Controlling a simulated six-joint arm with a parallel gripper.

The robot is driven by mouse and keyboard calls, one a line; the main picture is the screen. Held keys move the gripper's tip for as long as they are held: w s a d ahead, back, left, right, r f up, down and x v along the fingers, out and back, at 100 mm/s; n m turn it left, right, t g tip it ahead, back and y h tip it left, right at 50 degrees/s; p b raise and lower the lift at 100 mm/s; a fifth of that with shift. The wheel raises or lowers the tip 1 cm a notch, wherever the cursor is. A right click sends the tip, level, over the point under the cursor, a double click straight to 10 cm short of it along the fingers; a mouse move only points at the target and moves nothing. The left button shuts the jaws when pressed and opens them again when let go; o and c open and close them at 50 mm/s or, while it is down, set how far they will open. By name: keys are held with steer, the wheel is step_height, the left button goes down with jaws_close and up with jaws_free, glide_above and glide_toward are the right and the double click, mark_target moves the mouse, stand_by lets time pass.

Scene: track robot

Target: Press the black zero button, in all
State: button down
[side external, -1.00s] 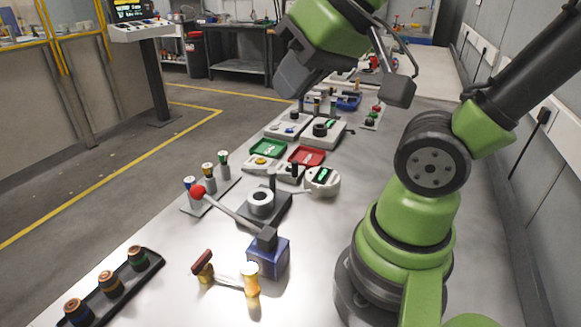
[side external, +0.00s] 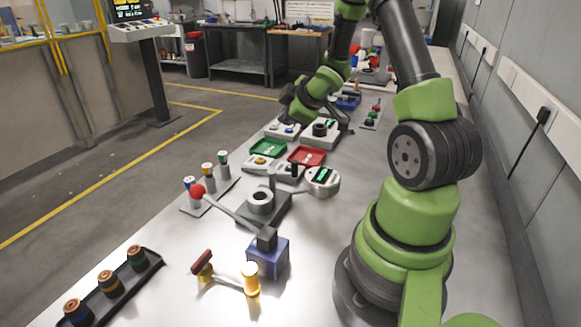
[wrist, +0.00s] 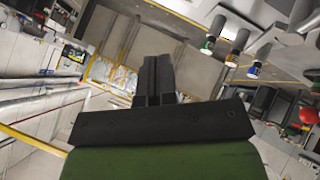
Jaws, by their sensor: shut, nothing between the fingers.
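My gripper (wrist: 155,75) is shut and empty in the wrist view, with its dark fingers side by side. In the side view my arm's green end hangs over the far middle of the bench, close to two white boxes; its fingertips are not clear there. One white box (side external: 320,141) has a black round part and a small green display. The other white box (side external: 275,128) has small round parts on top. A round white gauge (side external: 323,187) with a green display stands nearer. I cannot tell which part is the black zero button; no zero marking is readable.
A green tray (side external: 268,147) and a red tray (side external: 307,155) lie in front of the boxes. Capped cylinders stand on the left. A black rack (side external: 150,265) is at the front left.

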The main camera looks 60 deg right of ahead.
steer(key=shift+s+d+f+n, duration=0.1)
steer(key=shift+f+n, duration=0.05)
steer(key=shift+f, duration=0.25)
steer(key=shift+s+d+f+n, duration=0.1)
steer(key=shift+f+n, duration=0.05)
steer(key=shift+f, duration=0.2)
steer(key=shift+f, duration=0.1)
steer(key=shift+f, duration=4.3)
steer(key=shift+f, duration=0.1)
steer(key=shift+f, duration=0.3)
steer(key=shift+f, duration=0.35)
steer(key=shift+r, duration=0.8)
